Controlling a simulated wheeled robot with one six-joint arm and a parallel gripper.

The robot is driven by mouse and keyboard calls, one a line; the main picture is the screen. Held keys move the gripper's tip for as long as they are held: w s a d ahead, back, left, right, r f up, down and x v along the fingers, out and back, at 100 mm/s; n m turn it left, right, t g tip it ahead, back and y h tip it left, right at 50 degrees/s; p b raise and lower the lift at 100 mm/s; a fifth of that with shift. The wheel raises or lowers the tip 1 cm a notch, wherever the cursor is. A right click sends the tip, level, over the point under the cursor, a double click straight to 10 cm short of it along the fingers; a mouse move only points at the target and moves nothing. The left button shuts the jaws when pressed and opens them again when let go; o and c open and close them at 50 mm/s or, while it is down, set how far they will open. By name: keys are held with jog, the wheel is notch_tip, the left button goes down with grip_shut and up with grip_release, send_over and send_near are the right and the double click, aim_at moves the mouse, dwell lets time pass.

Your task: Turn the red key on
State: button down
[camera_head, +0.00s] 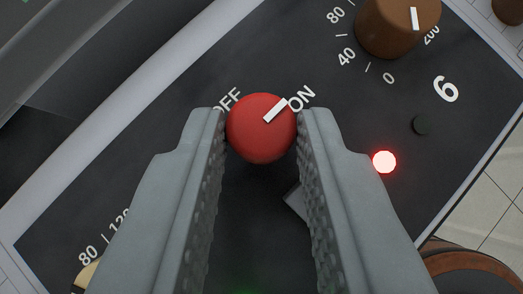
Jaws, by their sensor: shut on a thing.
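The red key (258,137) is a round red knob with a white pointer mark, on a dark control panel (150,150). Its white mark points up and right, toward the "ON" label (302,98). The "OFF" label (228,102) lies up and left of the knob, partly hidden by a finger. My gripper (262,135) is shut on the red key, with one grey ridged finger on its left side and one on its right. The panel looks tilted in the picture.
A brown dial (392,27) with numbers stands at the upper right. A red lamp (384,161) glows right of my gripper, near a small black button (422,125). A yellowish knob (88,275) shows at the lower left. Tiled floor lies beyond the panel's right edge.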

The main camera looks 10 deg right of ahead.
jog(key=c, duration=2.2)
grip_release()
jog(key=shift+f, duration=0.1)
jog(key=c, duration=1.2)
grip_release()
jog(key=shift+c, duration=0.2)
jog(key=shift+s, duration=0.1)
jog(key=v, duration=1.7)
jog(key=shift+a+r, duration=0.2)
jog(key=shift+d, duration=0.1)
